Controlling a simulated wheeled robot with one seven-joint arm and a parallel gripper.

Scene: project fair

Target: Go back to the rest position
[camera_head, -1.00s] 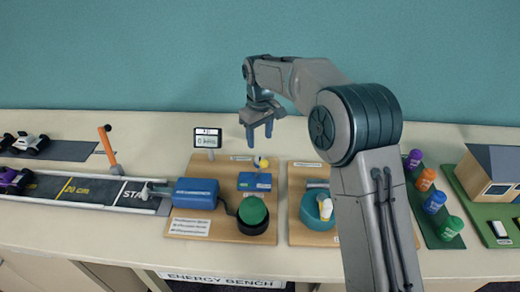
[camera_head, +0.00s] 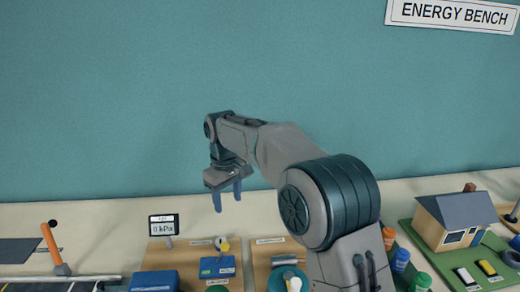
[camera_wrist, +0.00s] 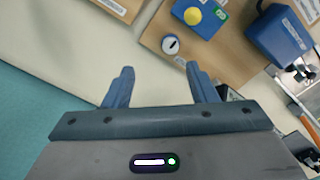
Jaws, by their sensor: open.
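My gripper (camera_head: 228,196) is raised in the air above the back of the bench, its blue fingers pointing down. The fingers are apart with nothing between them; the wrist view also shows the open gripper (camera_wrist: 162,88) above the bench top. Below it stands a wooden board with a small display (camera_head: 163,226) reading 0 kPa and a blue box (camera_head: 217,266). The blue box also shows in the wrist view (camera_wrist: 203,14), with a yellow knob on it and a small white round piece (camera_wrist: 171,44) next to it. My arm hides part of the bench to the right.
A second wooden board (camera_head: 262,258) lies to the right. Farther right are several coloured pots (camera_head: 400,260) and a model house (camera_head: 450,221) on a green base. An orange lever (camera_head: 51,243) stands at the left by the track. The wall behind is bare below the sign.

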